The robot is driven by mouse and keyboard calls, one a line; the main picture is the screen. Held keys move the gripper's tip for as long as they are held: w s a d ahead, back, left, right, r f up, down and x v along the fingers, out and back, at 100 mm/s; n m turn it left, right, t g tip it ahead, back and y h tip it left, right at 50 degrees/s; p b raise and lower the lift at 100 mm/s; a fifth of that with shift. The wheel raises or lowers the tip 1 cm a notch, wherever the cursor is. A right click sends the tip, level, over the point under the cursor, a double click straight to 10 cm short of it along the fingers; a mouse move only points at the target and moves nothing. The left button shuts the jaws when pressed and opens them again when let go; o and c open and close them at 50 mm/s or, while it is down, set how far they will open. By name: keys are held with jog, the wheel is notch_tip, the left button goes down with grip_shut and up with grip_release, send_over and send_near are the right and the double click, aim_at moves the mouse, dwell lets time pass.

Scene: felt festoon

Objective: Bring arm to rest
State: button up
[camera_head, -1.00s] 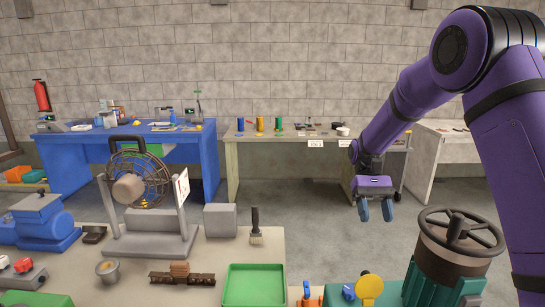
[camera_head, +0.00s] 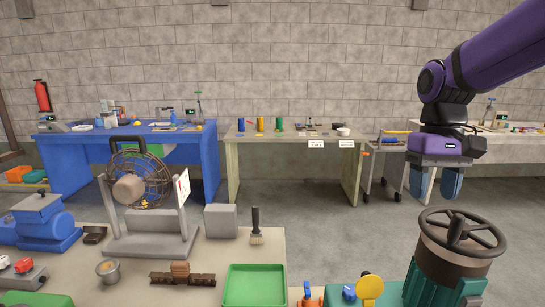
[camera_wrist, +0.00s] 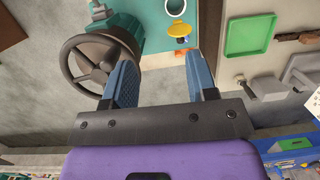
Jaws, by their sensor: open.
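My gripper (camera_head: 436,181) hangs from my purple arm at the right of the head view, with its blue fingers pointing down. It is open and empty, above and behind the dark handwheel (camera_head: 462,230) on the teal valve body (camera_head: 440,275). In the wrist view my gripper (camera_wrist: 160,82) shows its two blue fingers spread apart with nothing between them. There the handwheel (camera_wrist: 97,62) lies to the left, seen partly behind the left finger. I cannot tell whether the finger is close to the wheel.
The near bench holds a green tray (camera_head: 254,285), a caged fan (camera_head: 140,180), a brush (camera_head: 256,228), a grey block (camera_head: 220,221) and a blue machine (camera_head: 40,225). A yellow disc (camera_head: 369,288) stands beside the valve. Blue (camera_head: 90,153) and grey (camera_head: 235,150) tables line the wall. Floor between is clear.

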jog(key=s+d+r+t, duration=0.1)
jog(key=s+t, duration=0.6)
jog(key=s, duration=0.7)
jog(key=shift+d+r+t, duration=0.3)
jog(key=shift+d+r, duration=0.1)
jog(key=shift+r, duration=0.25)
